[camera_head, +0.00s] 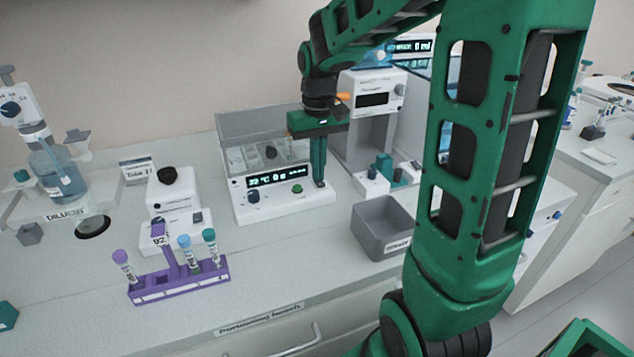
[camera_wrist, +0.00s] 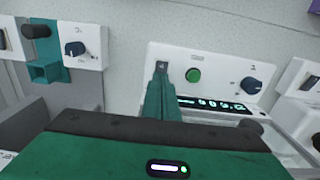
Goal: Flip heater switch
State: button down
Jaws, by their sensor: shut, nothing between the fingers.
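The heater is a white unit (camera_head: 285,207) with a clear lid, a lit display (camera_head: 275,181), a dark blue knob and a green button. Its front panel also shows in the wrist view (camera_wrist: 215,62), with the green button (camera_wrist: 193,75) and the blue knob (camera_wrist: 252,85). A small dark switch (camera_wrist: 162,66) sits beside the green button, right at my fingertips. My gripper (camera_head: 319,184) points down at the right end of the heater's front panel. Its fingers are shut and empty; they also show in the wrist view (camera_wrist: 161,80). I cannot tell whether the tips touch the switch, or its position.
A grey bin (camera_head: 370,240) stands right of the heater. A purple rack (camera_head: 180,281) with several capped tubes stands at the front left. A white device with a dark knob (camera_head: 172,195) is left of the heater. The bench front is mostly clear.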

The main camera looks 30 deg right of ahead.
notch_tip(320, 180, up, 7)
dwell(0.8)
jog(key=shift+f, duration=0.1)
dwell(0.4)
